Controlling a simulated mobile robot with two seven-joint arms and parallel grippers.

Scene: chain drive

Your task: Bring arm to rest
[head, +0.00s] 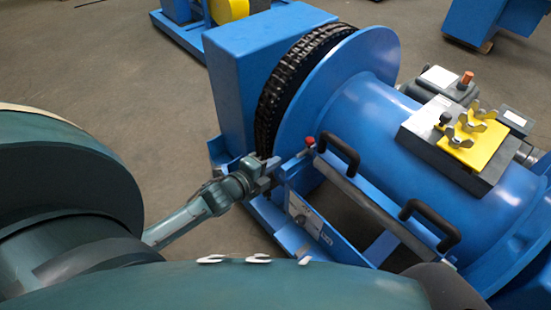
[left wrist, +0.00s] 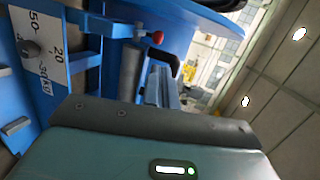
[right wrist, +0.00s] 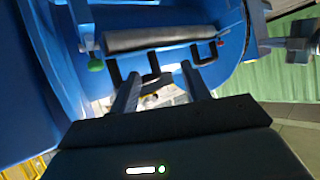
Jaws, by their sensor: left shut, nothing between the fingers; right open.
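A blue machine carries a large drum (head: 425,135) with a dark chain (head: 280,80) around its left end. My left gripper (head: 264,167) is shut and empty beside the lower part of the chain, near a red knob (head: 310,141). I cannot tell whether it touches the machine. The red knob also shows in the left wrist view (left wrist: 157,37). My right gripper (right wrist: 160,80) is open in the right wrist view, with nothing between its fingers, facing a grey roller-like bar (right wrist: 160,38) on blue machinery. Its fingers do not show in the head view.
A scale plate (head: 305,215) sits low on the frame. A yellow plate with wing nuts (head: 472,138) lies on top. Open floor (head: 130,80) lies to the left.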

